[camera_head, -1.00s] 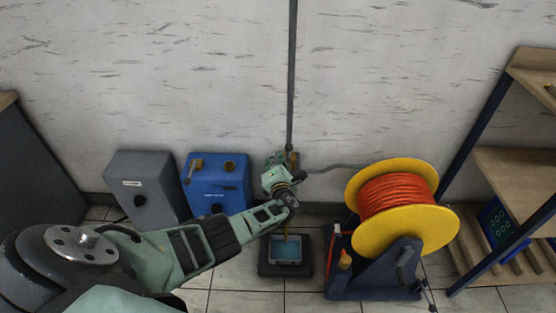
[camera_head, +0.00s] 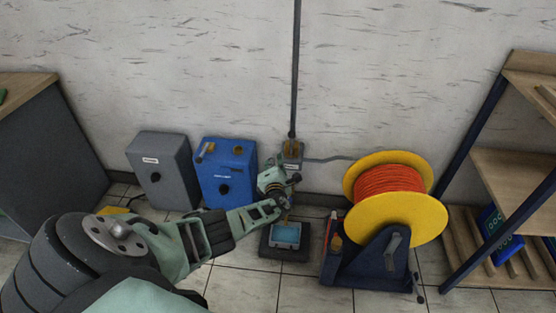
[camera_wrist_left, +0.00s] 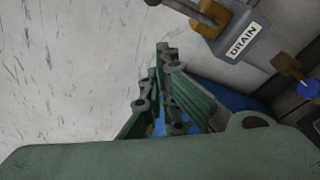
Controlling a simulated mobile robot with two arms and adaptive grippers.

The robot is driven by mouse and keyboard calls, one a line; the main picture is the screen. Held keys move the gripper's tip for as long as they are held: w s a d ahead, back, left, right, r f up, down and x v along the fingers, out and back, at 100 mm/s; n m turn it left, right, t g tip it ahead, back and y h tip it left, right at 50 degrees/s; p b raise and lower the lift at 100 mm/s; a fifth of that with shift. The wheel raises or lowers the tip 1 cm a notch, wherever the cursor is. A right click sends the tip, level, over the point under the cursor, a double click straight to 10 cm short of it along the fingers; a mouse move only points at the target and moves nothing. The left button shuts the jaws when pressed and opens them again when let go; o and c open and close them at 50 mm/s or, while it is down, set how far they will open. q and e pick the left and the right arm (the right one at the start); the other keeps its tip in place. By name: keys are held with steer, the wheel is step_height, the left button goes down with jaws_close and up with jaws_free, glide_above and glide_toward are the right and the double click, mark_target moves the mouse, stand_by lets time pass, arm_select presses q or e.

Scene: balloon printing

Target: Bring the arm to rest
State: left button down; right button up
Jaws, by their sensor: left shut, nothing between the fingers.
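My left arm comes in from the lower left in the head view. Its green gripper (camera_head: 275,162) is small there, just left of and below a grey drain block with a brass valve (camera_head: 292,148) on the wall pipe. In the left wrist view the green ribbed fingers (camera_wrist_left: 165,54) are closed together with nothing between them. The block labelled DRAIN (camera_wrist_left: 238,40) shows at the upper right of that view, apart from the fingertips. My right gripper is in neither view.
A grey box (camera_head: 162,172) and a blue box (camera_head: 226,177) stand by the wall. Below my gripper is a dark tray with pale blue inside (camera_head: 285,237). A yellow reel of orange hose (camera_head: 390,195) and a wooden shelf rack (camera_head: 500,165) stand to the right.

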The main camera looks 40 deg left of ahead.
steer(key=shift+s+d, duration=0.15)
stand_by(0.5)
